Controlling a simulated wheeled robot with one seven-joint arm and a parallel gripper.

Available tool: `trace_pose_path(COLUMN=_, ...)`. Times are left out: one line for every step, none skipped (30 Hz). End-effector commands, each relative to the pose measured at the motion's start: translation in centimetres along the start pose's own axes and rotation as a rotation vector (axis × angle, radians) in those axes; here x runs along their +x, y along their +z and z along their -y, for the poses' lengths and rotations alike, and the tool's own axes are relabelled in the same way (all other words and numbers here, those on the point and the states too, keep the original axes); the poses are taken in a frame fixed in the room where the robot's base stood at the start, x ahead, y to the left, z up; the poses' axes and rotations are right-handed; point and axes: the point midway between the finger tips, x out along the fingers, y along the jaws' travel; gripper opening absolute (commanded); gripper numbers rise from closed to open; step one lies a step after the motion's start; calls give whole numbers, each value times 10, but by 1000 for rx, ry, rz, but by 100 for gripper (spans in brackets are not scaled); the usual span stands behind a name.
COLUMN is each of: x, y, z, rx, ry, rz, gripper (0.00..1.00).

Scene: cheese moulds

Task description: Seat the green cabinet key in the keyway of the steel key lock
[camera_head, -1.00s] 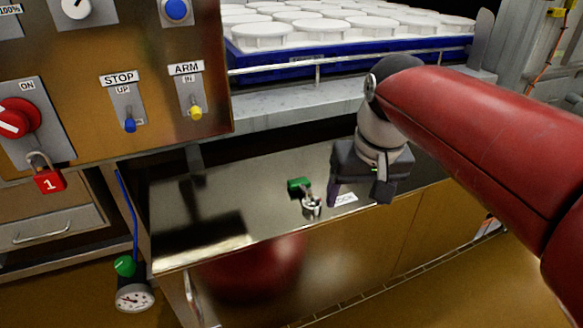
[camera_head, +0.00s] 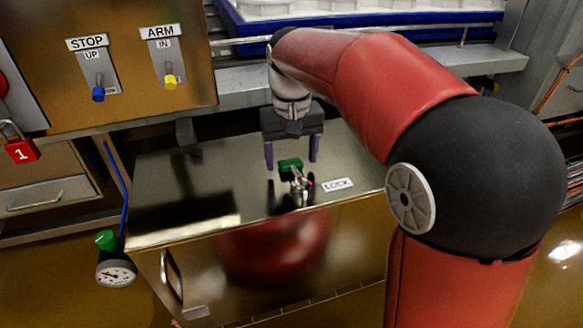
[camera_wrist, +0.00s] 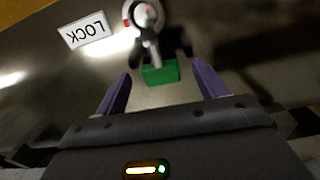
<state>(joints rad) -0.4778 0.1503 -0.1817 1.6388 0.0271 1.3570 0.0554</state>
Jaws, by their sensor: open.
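The green cabinet key (camera_head: 290,164) has a green grip and a silver shaft, and shows on the steel cabinet top with its shaft pointing at the steel key lock (camera_head: 300,190). In the wrist view the green grip (camera_wrist: 160,73) is below the round lock (camera_wrist: 147,14), and the shaft reaches the lock's front. I cannot tell how deep the shaft sits in the keyway. My gripper (camera_head: 291,163) is open, pointing down over the key from behind. In the wrist view its purple fingers (camera_wrist: 160,68) stand on either side of the grip, apart from it.
A white LOCK label (camera_head: 338,184) lies right of the lock on the cabinet top (camera_head: 180,170). A panel with STOP and ARM switches (camera_head: 130,60) stands at the left. A gauge (camera_head: 116,273) is at the lower left. The cabinet top's left part is clear.

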Motion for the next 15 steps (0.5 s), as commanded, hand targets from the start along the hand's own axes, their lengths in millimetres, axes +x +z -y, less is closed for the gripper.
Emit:
trace_pose_path(x=6, y=0, z=0, rx=0, ry=0, rz=0, gripper=71)
trace_pose_path(x=8, y=0, z=0, rx=0, ry=0, rz=0, gripper=71)
trace_pose_path(x=10, y=0, z=0, rx=0, ry=0, rz=0, gripper=71)
trace_pose_path(x=11, y=0, z=0, rx=0, ry=0, rz=-1, gripper=71)
trace_pose_path(x=11, y=0, z=0, rx=0, ry=-1, rz=-1, gripper=71)
trace_pose_path(x=11, y=0, z=0, rx=0, ry=-1, rz=-1, gripper=71)
trace_pose_path(x=11, y=0, z=0, rx=0, ry=-1, rz=-2, gripper=71)
trace_pose_path(x=11, y=0, z=0, rx=0, ry=-1, rz=-2, gripper=71)
trace_pose_path(x=11, y=0, z=0, rx=0, ry=-1, rz=-2, gripper=71)
trace_pose_path(x=11, y=0, z=0, rx=0, ry=-1, rz=-2, gripper=71)
trace_pose_path(x=11, y=0, z=0, rx=0, ry=-1, rz=-2, gripper=68)
trace_pose_path(x=11, y=0, z=0, rx=0, ry=-1, rz=-2, gripper=63)
trace_pose_path(x=10, y=0, z=0, rx=0, ry=-1, rz=-2, gripper=59)
trace_pose_path(x=10, y=0, z=0, rx=0, ry=-1, rz=-2, gripper=55)
trace_pose_path(x=10, y=0, z=0, rx=0, ry=-1, rz=-2, gripper=50)
